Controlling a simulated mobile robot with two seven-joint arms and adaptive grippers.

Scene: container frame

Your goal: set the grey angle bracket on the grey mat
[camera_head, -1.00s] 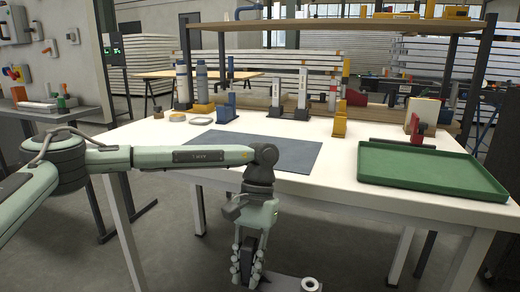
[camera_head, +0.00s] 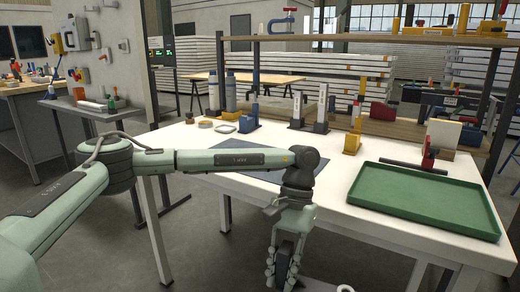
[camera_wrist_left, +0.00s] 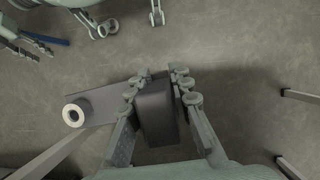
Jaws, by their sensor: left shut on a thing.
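My left gripper (camera_head: 284,275) points down in front of the table's near edge, below the tabletop. It is shut on the grey angle bracket (camera_wrist_left: 157,112), whose dark upright part sits between the fingers in the left wrist view. A flat grey plate of it reaches out to the left there, with a pale-ended round piece (camera_wrist_left: 73,115) near its end. In the head view the bracket is mostly hidden by the fingers and cut by the bottom edge. The grey mat (camera_head: 278,144) lies flat on the white table, partly hidden behind my left arm.
A green tray (camera_head: 424,200) takes up the table's right side. A blue bracket (camera_head: 248,121), a yellow block (camera_head: 352,143) and a red clamp (camera_head: 429,155) stand behind the mat and tray. A wooden shelf (camera_head: 380,40) spans the back.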

